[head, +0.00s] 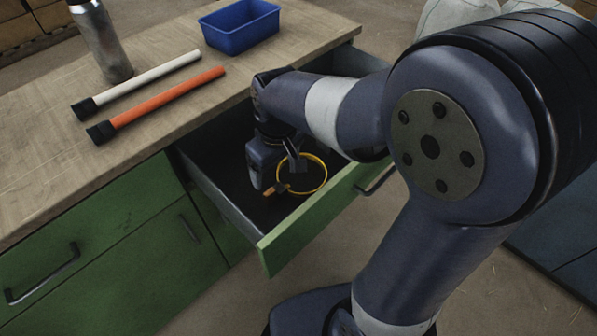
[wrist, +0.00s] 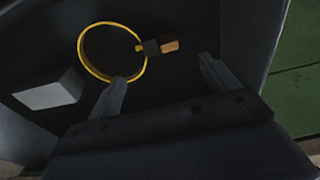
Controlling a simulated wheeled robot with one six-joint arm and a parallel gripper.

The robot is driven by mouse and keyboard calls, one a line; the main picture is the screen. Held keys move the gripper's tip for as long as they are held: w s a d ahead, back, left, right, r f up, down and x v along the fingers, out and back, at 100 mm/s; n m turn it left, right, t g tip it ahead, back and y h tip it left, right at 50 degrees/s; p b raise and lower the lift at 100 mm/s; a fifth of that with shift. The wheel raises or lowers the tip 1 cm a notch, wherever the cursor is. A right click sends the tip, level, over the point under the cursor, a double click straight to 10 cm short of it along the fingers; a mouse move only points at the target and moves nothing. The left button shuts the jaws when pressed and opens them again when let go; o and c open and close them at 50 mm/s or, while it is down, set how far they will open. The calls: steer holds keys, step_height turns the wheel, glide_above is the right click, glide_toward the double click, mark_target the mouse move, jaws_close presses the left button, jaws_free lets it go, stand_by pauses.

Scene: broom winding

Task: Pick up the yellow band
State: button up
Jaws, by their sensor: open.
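The yellow band (head: 325,174) is a thin ring inside the open drawer (head: 222,194). In the wrist view the yellow band (wrist: 83,61) shows as nearly a full circle, with a dark and orange-brown piece (wrist: 168,45) at its right side. My gripper (head: 283,177) reaches down into the drawer at the band's left. In the wrist view my gripper (wrist: 162,72) is open, with its fingers apart and nothing between them. The left fingertip overlaps the band's lower edge in the picture; I cannot tell whether they touch.
A grey block (wrist: 50,94) lies in the drawer. The green drawer front (head: 300,228) and side walls surround my gripper. On the worktop (head: 45,170) are a white stick (head: 150,77), an orange stick (head: 168,97), a metal bottle (head: 100,40) and a blue bin (head: 240,30).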

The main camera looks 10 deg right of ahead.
mark_target(275, 191)
steer(key=f, duration=0.3)
steer(key=f+b, duration=0.1)
steer(key=f, duration=0.3)
steer(key=f+b, duration=0.1)
steer(key=f, duration=0.2)
steer(key=shift+w+a+f, duration=0.3)
steer(key=shift+w+f, duration=0.05)
steer(key=shift+w, duration=0.05)
steer(key=shift+c, duration=0.4)
